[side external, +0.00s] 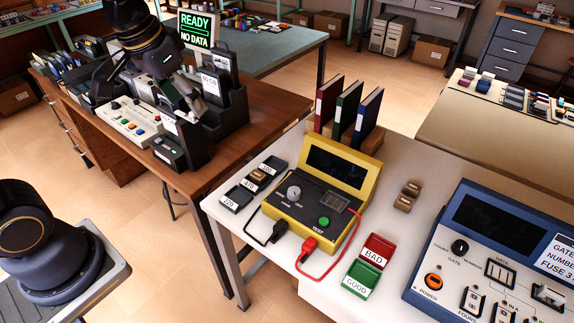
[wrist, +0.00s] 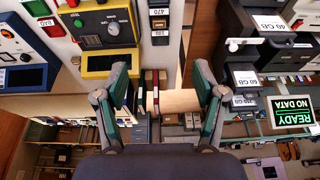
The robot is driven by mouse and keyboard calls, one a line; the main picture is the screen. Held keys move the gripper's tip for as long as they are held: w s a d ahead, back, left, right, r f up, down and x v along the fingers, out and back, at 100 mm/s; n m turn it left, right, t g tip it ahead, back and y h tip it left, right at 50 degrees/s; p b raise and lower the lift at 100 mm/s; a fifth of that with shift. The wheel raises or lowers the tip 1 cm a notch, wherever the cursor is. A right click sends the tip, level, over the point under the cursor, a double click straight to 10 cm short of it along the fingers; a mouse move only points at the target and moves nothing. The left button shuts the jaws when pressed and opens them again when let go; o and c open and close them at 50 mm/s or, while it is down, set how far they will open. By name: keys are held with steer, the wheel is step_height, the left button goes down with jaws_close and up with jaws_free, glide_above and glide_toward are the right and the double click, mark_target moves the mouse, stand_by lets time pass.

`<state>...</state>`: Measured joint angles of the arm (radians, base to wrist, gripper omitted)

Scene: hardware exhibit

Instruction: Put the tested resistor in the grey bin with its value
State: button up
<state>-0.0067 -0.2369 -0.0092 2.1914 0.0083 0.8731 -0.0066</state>
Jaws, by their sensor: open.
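Three grey bins stand left of the yellow tester (side external: 318,195) in the side view: one labelled 220 (side external: 236,199), one 470 (side external: 254,182), and a far one (side external: 273,165) whose label is hard to read. A small brown piece, possibly a resistor, shows by the 470 bin. Two brown resistor-like blocks (side external: 412,187) lie on the white table right of the tester. The tester's display is dark; I cannot tell whether a resistor sits on it. My gripper (side external: 172,92) is open and empty above the brown desk; its fingers (wrist: 162,72) are spread in the wrist view.
Red BAD (side external: 378,251) and green GOOD (side external: 361,279) trays stand at the white table's front. Three binders (side external: 347,112) stand behind the tester. A blue counter (side external: 500,250) is at right. Black drive racks (side external: 225,115) and a button panel (side external: 130,122) crowd the brown desk.

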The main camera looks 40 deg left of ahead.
steer(key=s+r+t, duration=0.1)
steer(key=s+t, duration=0.1)
steer(key=s, duration=0.8)
steer(key=shift+s, duration=0.25)
stand_by(0.6)
